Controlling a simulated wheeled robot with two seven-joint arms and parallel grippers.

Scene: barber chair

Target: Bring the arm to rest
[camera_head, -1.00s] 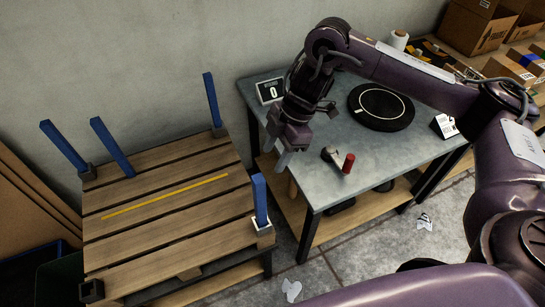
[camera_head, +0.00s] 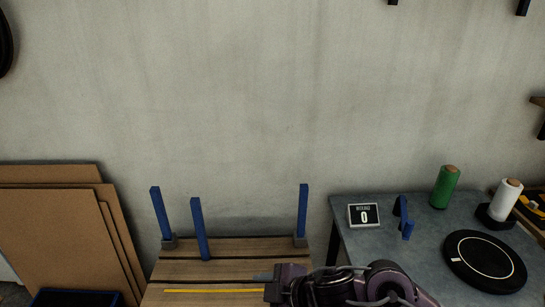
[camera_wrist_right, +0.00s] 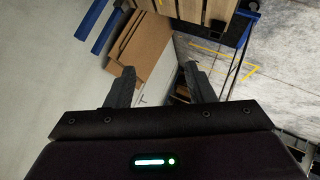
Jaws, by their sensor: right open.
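My right gripper (camera_head: 268,281) is low in the head view, in front of the right side of the wooden pallet (camera_head: 230,250), and its arm comes in from the lower right. In the right wrist view its two fingers (camera_wrist_right: 160,78) are spread apart with nothing between them. Cardboard sheets and floor show beyond them. Most of the right arm is cut off by the bottom edge of the head view. My left gripper is not in view.
A worktable (camera_head: 395,270) at right holds a black turntable (camera_head: 485,262), a counter display (camera_head: 364,215), a blue piece (camera_head: 402,217), a green spool (camera_head: 446,188) and a white spool (camera_head: 505,200). Cardboard sheets (camera_head: 60,235) lean at left.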

